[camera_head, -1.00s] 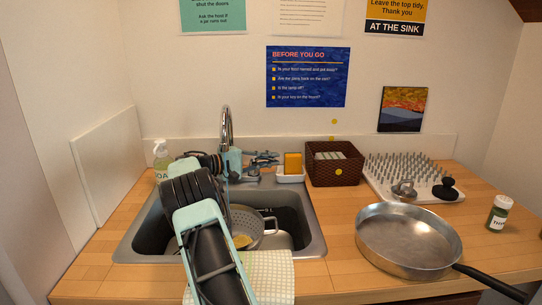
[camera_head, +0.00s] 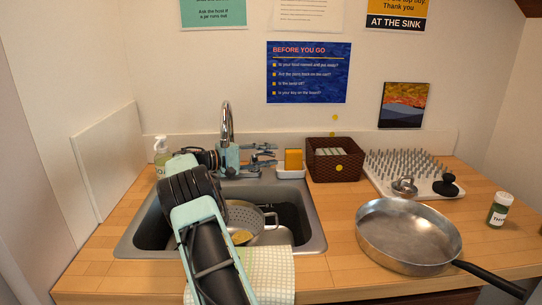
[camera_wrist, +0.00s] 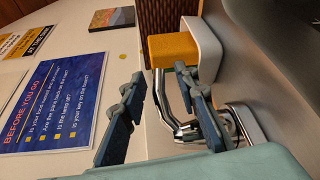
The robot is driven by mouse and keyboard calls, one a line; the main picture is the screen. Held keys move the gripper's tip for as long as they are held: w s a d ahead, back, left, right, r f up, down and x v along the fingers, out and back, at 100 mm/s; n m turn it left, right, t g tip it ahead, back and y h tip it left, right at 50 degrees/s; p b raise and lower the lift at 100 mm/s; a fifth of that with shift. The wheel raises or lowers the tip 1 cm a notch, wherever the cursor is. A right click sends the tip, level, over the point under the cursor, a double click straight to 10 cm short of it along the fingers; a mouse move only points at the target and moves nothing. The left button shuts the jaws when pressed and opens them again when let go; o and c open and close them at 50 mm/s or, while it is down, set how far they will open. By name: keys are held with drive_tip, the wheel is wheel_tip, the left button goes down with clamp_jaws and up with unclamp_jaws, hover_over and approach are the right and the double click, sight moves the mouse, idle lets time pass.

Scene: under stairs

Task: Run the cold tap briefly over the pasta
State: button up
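The pasta (camera_head: 242,236) shows as a small yellow patch inside a grey colander (camera_head: 270,219) in the sink; my arm hides part of the colander. The chrome tap's curved spout (camera_head: 226,118) rises behind my wrist. My gripper (camera_head: 266,155) is at the back of the sink, right of the spout, with its fingers apart. In the wrist view, the open fingers of my gripper (camera_wrist: 158,108) are near a bent chrome lever (camera_wrist: 168,108) by the tap base. The lever passes close to the right finger; I cannot tell whether they touch. Nothing is gripped.
A yellow sponge (camera_head: 293,160) in a white holder and a wicker basket (camera_head: 320,172) stand right of my gripper. A soap bottle (camera_head: 161,152) is at left. A large pan (camera_head: 405,235), a spiked drying tray (camera_head: 420,190) and a jar (camera_head: 499,211) occupy the right counter.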

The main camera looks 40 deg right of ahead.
drive_tip(key=v, duration=1.1)
drive_tip(key=shift+a+r, duration=0.1)
drive_tip(key=shift+a, duration=0.05)
